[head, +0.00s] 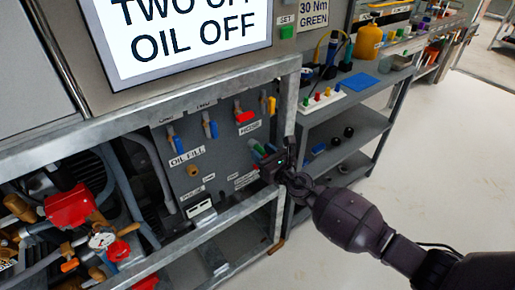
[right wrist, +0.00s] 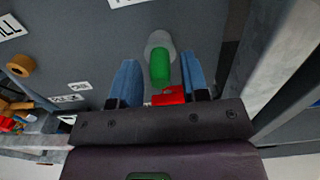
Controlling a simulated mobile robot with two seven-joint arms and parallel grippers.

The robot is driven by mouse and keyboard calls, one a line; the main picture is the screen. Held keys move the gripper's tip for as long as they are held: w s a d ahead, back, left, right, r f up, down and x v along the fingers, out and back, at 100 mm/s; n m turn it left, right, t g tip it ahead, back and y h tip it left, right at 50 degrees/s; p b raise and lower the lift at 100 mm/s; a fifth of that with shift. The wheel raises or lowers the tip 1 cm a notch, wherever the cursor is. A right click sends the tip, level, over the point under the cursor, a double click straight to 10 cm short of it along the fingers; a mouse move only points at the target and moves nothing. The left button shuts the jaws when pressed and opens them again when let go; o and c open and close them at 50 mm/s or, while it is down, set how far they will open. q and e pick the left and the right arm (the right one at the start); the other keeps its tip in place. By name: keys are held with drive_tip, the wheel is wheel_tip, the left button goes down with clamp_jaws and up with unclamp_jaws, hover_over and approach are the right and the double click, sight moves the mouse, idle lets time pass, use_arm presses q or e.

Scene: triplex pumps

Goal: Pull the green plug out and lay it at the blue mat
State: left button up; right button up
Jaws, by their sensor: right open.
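The green plug (right wrist: 160,66) sits in a pale round socket on the grey panel. It stands between the two blue fingers of my right gripper (right wrist: 157,72), with a visible gap on each side. A red part (right wrist: 168,96) lies just below the plug in this view, near the palm. In the head view my right gripper (head: 267,160) is at the panel's lower right, partly hiding the green plug (head: 257,147). The blue mat (head: 360,82) lies on the top shelf to the right. My left gripper is not in view.
The panel (head: 222,142) has blue, red and yellow handles along its top. A metal frame post (head: 289,110) stands right of the gripper. A white strip with coloured pegs (head: 318,101) and a yellow bottle (head: 368,42) flank the mat. Red-handled pipework (head: 70,205) is at left.

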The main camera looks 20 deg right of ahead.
sight(264, 153)
clamp_jaws()
drive_tip(key=shift+s+d, duration=0.1)
drive_tip(key=shift+s, duration=0.05)
drive_tip(key=shift+s+d, duration=0.1)
drive_tip(key=shift+s, duration=0.2)
drive_tip(key=shift+v, duration=2)
drive_tip(key=shift+v, duration=1.3)
